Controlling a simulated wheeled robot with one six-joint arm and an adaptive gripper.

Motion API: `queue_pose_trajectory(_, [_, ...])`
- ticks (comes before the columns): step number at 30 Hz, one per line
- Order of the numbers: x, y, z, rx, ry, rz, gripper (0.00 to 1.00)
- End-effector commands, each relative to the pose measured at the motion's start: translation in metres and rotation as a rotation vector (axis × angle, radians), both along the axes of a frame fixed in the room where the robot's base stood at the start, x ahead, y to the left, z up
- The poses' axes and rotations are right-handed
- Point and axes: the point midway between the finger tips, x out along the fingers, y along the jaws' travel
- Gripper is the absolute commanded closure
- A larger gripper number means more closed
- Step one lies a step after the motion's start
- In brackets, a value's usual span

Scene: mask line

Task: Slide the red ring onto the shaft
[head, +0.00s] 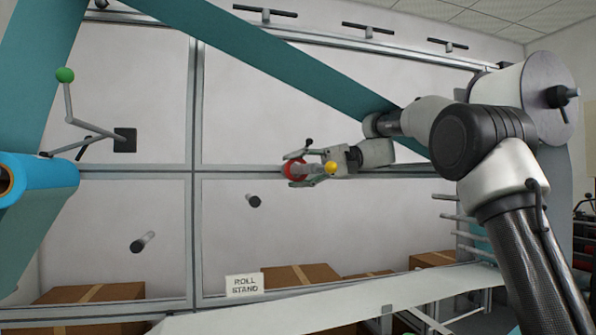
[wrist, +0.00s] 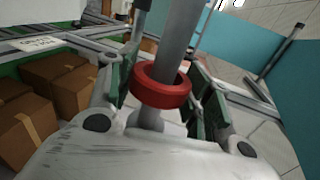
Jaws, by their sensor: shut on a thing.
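The red ring (head: 294,169) is at the wall frame's middle rail in the head view. In the wrist view the red ring (wrist: 162,90) lies between my gripper's two green-padded fingers. My gripper (head: 308,172) is shut on it; the wrist view shows the fingers (wrist: 161,88) on either side. A grey shaft (wrist: 181,32) runs through the ring's opening and shows above and below it, so the ring appears to be around the shaft. In the head view the shaft (head: 311,168) is partly hidden by my gripper, and a yellow ball (head: 331,168) shows at its right end.
Two short pegs (head: 143,241) and (head: 253,200) stick out of the wall panels. A green-knobbed crank (head: 65,75), a blue roller (head: 40,185) and a large white roll (head: 525,95) flank the frame. A teal web crosses above.

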Motion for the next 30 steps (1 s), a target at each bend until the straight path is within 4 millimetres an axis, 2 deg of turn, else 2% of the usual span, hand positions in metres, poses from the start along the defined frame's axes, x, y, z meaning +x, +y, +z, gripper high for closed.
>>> queue_pose_trajectory(23, [-0.0004, -0.0001, -0.0058, 0.0, 0.0, 0.0, 0.72])
queue_pose_trajectory(24, [-0.0004, -0.0001, -0.0058, 0.0, 0.0, 0.0, 0.48])
queue_pose_trajectory(28, [-0.0004, -0.0001, -0.0058, 0.0, 0.0, 0.0, 0.24])
queue_pose_trajectory(30, [-0.0004, -0.0001, -0.0058, 0.0, 0.0, 0.0, 0.24])
